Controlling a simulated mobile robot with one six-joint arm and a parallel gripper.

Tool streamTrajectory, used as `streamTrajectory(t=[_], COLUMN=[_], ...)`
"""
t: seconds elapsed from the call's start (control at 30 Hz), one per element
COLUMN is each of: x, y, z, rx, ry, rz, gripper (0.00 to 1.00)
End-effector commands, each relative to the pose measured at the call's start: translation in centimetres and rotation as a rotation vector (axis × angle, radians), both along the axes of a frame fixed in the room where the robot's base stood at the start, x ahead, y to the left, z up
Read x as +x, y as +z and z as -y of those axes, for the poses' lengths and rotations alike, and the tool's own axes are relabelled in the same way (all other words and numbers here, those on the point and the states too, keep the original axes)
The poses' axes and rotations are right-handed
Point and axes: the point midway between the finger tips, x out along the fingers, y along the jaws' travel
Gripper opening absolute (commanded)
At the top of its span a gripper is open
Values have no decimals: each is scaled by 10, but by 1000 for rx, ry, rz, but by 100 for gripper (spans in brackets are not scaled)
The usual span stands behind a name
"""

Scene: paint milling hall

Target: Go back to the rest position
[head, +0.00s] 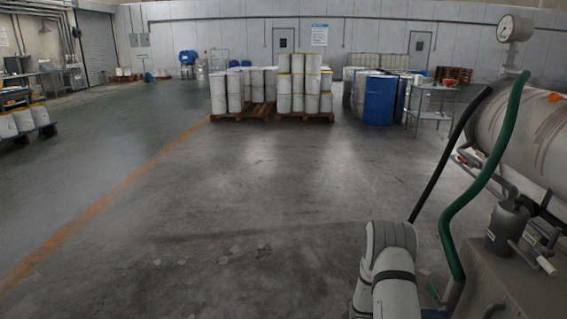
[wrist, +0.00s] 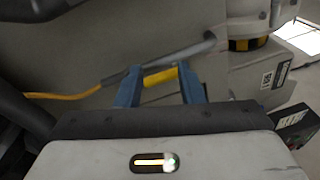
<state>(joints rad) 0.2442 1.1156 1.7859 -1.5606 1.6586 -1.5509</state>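My gripper (wrist: 157,77) shows in the wrist view. Its two blue fingers stand well apart, so it looks open. A short yellow bar (wrist: 160,77) crosses the gap between the fingers; whether it touches them I cannot tell. A grey rod (wrist: 196,49) runs behind the fingers, and a yellow cable (wrist: 60,96) leads off to the left. In the head view my white arm is at the bottom, right of centre, beside the machine; my fingers cannot be made out there.
A large cylindrical vessel (head: 535,135) with a gauge (head: 515,28) and a green hose (head: 487,170) stands close on the right. Pallets of white drums (head: 297,85), a blue drum (head: 380,100) and a steel table (head: 433,90) stand farther back.

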Motion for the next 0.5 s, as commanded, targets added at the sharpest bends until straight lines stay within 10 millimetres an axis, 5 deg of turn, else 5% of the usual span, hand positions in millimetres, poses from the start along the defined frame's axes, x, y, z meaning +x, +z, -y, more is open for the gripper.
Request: streamTrajectory(t=[0.27, 0.5], x=[-20, -56], y=[82, 160], z=[-25, -71], rx=[52, 112], ry=[-132, -337], rz=[356, 822], gripper=[35, 35])
